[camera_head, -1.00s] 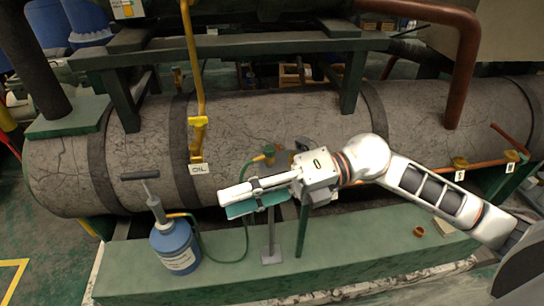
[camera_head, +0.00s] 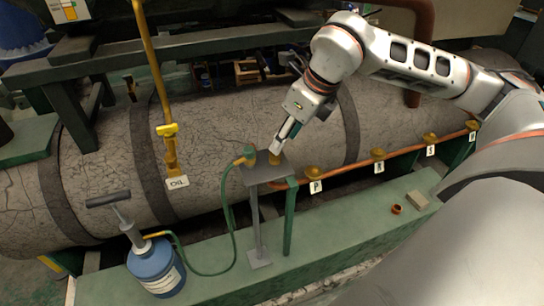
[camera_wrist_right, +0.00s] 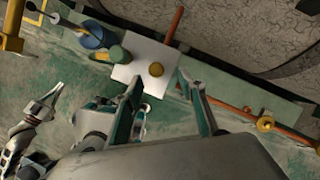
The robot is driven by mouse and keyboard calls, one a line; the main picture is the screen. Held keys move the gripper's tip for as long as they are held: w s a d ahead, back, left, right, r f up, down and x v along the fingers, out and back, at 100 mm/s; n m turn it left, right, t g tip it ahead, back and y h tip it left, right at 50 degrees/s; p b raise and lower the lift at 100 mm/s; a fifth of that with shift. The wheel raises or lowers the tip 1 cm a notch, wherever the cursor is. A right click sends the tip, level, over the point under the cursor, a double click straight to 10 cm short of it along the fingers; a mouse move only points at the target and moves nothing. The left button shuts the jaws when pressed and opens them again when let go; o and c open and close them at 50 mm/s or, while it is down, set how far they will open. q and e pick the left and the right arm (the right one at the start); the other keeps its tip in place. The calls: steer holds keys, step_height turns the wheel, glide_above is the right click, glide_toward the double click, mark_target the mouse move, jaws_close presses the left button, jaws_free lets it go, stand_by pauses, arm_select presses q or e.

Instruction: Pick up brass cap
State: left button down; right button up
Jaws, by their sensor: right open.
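The brass cap (camera_head: 275,158) sits upright on a small grey plate (camera_head: 256,176) on a post, in front of the large cracked tank. In the right wrist view the round top of the cap (camera_wrist_right: 156,69) shows on the pale plate (camera_wrist_right: 138,56). My right gripper (camera_head: 281,147) points down at the cap from above. In the right wrist view its fingers (camera_wrist_right: 158,80) are open, one on each side of the cap's outline. I cannot tell how far down they reach around it. What looks like my left gripper (camera_wrist_right: 40,110) shows at the lower left; its jaw state is unclear.
A green hose fitting (camera_head: 248,155) stands beside the cap on the plate. A blue hand pump (camera_head: 155,265) is at the lower left. A copper pipe with several brass valves (camera_head: 378,154) runs right. An orange ring (camera_head: 396,209) and a tan block (camera_head: 418,200) lie on the green ledge.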

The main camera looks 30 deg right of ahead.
mark_target(275, 157)
steer(key=x, duration=0.5)
steer(key=shift+s+a, duration=0.25)
steer(key=shift+a, duration=0.1)
steer(key=shift+w+f, duration=0.2)
steer(key=shift+f, duration=0.15)
jaws_close()
